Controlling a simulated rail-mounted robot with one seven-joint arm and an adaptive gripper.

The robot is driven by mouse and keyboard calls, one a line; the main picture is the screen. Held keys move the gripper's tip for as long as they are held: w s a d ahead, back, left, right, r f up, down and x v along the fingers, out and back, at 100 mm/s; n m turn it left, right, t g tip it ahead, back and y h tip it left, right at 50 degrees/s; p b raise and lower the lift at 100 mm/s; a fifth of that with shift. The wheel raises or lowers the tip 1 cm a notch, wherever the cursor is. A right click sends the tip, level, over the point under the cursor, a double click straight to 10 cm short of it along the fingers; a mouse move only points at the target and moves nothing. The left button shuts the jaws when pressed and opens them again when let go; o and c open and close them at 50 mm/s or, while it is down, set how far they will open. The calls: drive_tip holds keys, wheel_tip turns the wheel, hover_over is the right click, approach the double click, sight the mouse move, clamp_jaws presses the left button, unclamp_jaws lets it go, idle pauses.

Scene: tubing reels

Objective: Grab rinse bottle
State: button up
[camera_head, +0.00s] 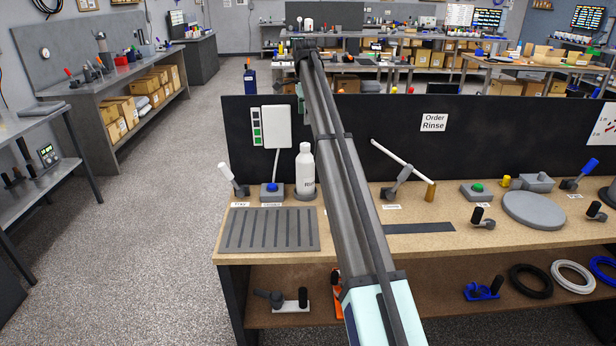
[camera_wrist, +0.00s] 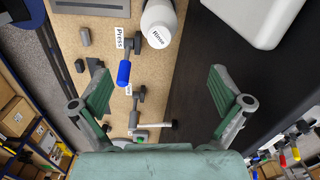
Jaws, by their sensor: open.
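A white bottle with a narrow cap (camera_head: 305,168) stands upright on the bench in the head view, just left of my arm; its label is too small to read fully. In the wrist view a white bottle labelled Rinse (camera_wrist: 158,24) is at the top edge, partly cut off. I cannot tell whether both are the same bottle. My gripper (camera_wrist: 160,92) is open and empty, its green-padded fingers wide apart, with the bottle beyond them and not touched. In the head view the gripper is mostly hidden behind my arm.
A grey slatted plate (camera_head: 268,229), a blue button box (camera_head: 270,190) and a white-handled lever (camera_head: 232,178) are near the bottle. A blue-handled lever (camera_wrist: 125,72) lies beyond my fingers. Reels of tubing (camera_head: 573,277) are below.

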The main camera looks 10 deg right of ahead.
sight(305, 144)
wheel_tip(305, 144, down, 12)
drive_tip(key=shift+r+p, duration=0.2)
drive_tip(key=shift+p, duration=1.05)
drive_tip(key=shift+s+d+f+p, duration=0.1)
drive_tip(key=shift+f+p, duration=0.9)
drive_tip(key=shift+f, duration=1.6)
drive_tip(key=c, duration=1.8)
drive_tip(key=shift+c, duration=0.2)
drive_tip(key=shift+r, duration=0.15)
